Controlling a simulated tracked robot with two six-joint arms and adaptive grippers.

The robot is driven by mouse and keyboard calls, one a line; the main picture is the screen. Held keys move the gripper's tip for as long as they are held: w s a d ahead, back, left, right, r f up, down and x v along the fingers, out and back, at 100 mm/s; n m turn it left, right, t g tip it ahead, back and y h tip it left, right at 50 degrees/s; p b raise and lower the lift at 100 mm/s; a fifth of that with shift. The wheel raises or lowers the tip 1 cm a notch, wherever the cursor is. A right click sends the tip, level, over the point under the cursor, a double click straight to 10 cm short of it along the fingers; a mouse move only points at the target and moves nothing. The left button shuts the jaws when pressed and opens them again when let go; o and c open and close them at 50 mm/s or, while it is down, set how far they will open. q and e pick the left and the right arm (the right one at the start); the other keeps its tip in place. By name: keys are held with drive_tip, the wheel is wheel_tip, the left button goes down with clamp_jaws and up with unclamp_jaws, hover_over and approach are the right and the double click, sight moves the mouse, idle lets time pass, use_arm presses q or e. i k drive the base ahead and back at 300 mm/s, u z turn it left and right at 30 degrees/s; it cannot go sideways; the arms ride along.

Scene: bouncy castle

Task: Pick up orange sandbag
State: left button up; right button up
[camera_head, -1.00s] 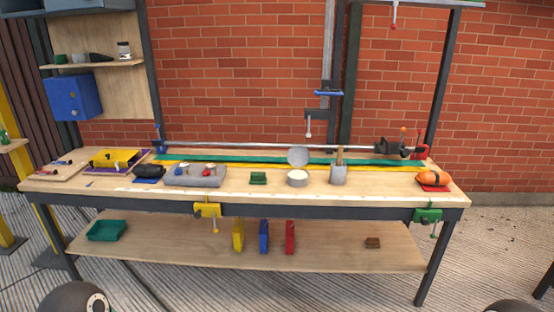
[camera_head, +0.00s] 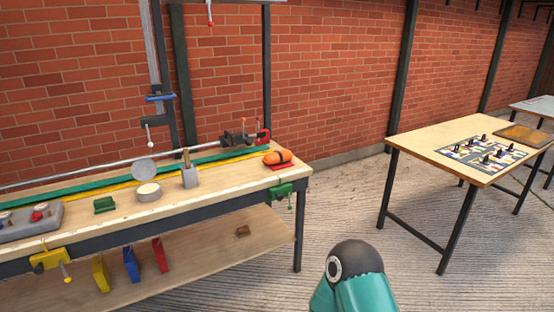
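The orange sandbag (camera_head: 277,157) has a dark band around it. It lies on a red mat (camera_head: 282,167) at the right end of the long wooden workbench (camera_head: 225,183). Part of my own arm, dark and teal, shows at the bottom centre, well apart from the sandbag. Neither of my grippers shows in the head view.
A green clamp (camera_head: 283,190) hangs at the bench's right front corner. Behind the sandbag are a dark vise (camera_head: 238,138) and a red clamp (camera_head: 264,132). A second table (camera_head: 440,141) with a board game stands at right. Bare floor lies between the tables.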

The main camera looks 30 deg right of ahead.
sight(276, 157)
drive_tip(key=z, duration=0.45)
drive_tip(key=k, duration=0.9)
drive_tip(key=z, duration=4.05)
drive_tip(key=i, duration=0.1)
drive_tip(key=u, duration=2.8)
drive_tip(key=i, duration=3.15)
drive_tip(key=u, duration=1.05)
drive_tip(key=i, duration=1.05)
drive_tip(key=u, duration=1.05)
drive_tip(key=i, duration=0.25)
drive_tip(key=u, duration=0.05)
drive_tip(key=k, duration=0.45)
